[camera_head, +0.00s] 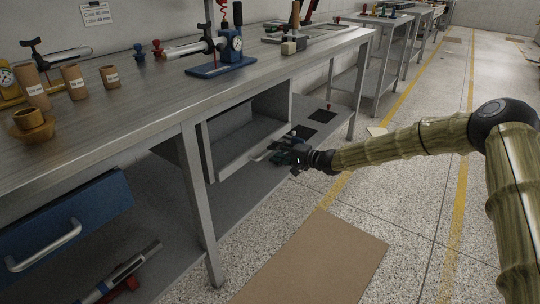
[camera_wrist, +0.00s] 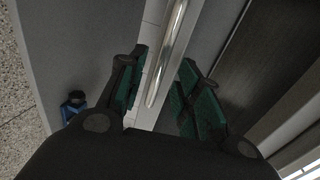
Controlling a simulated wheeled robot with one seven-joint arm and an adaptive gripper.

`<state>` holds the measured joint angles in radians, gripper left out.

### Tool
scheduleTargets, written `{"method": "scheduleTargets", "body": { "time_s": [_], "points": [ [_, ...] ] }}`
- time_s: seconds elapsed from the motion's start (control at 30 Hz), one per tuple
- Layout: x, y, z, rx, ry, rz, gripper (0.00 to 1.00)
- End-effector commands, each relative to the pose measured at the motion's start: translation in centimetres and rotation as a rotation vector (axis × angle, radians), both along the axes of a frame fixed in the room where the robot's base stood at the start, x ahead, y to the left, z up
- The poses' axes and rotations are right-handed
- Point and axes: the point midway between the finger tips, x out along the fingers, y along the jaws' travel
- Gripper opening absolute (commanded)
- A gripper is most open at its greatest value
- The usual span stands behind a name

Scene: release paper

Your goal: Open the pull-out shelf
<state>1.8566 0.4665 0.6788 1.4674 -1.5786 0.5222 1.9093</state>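The grey pull-out shelf (camera_head: 232,157) sits under the long workbench, with a pale front edge and a dark space above it. In the wrist view its pale front strip (camera_wrist: 151,30) carries a shiny metal bar handle (camera_wrist: 166,60). My gripper (camera_head: 281,154) is at the right part of the shelf front. In the wrist view my gripper (camera_wrist: 165,92) is open, its green-padded fingers spread on either side of the handle and front strip. I see a gap beside each finger; contact cannot be told.
A bench leg (camera_head: 198,195) stands left of the shelf. A blue drawer (camera_head: 65,220) is farther left. A lower board (camera_head: 255,190) runs beneath the shelf. A brown mat (camera_head: 315,265) lies on open floor in front. Tools and cylinders stand on the benchtop (camera_head: 160,110).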

Motion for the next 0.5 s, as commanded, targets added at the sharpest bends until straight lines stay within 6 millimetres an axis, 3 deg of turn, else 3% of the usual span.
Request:
{"method": "scheduleTargets", "body": {
  "time_s": [0.2, 0.5],
  "points": [
    [1.5, 2.1, -0.7, 0.0, -0.001, 0.001, 0.34],
    [2.0, 2.9, -0.7, 0.002, 0.0, 0.001, 0.34]
  ]
}}
